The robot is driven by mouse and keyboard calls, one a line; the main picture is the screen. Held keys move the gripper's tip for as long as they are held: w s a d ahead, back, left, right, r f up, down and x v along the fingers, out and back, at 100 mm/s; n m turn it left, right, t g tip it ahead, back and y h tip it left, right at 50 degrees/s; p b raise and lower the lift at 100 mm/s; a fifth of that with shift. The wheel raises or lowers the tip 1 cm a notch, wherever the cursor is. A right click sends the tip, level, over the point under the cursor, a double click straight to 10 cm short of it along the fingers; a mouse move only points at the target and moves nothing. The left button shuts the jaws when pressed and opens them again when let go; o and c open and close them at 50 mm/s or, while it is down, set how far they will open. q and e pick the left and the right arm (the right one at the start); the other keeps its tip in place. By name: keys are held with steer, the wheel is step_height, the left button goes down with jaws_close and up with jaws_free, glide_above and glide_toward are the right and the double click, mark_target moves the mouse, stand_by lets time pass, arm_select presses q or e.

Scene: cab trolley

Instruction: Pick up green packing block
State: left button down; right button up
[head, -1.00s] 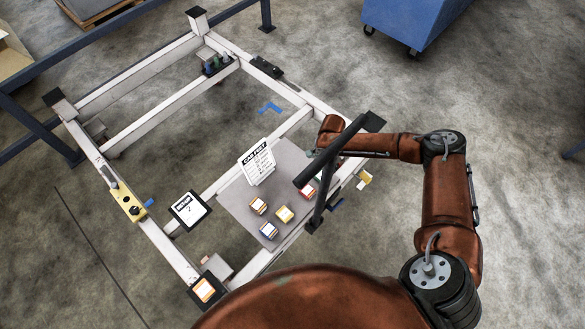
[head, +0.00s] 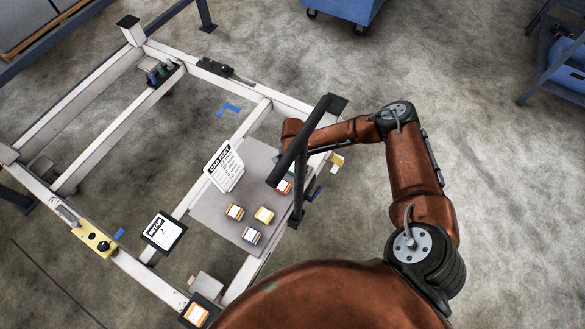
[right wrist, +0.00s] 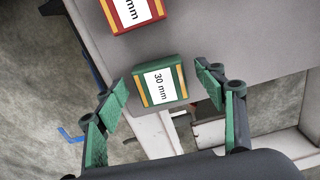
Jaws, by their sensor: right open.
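The green packing block (right wrist: 160,72), with yellow stripes and a white "30 mm" label, lies at the edge of the grey plate (head: 213,215) in the right wrist view. My right gripper (right wrist: 163,92) is open, its green-padded fingers on either side of the block with gaps between. I cannot tell the remaining distance in depth. In the head view the green block cannot be made out clearly; the black post and my arm cover that area. My left gripper is not in view.
A red block (right wrist: 131,10) lies beside the green one. A "CAB FIRST" sign (head: 225,168) stands behind. A black post and bar (head: 300,140) rise close to my right arm.

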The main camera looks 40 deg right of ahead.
steer(key=shift+c, duration=0.2)
steer(key=c, duration=1.3)
steer(key=shift+o, duration=0.2)
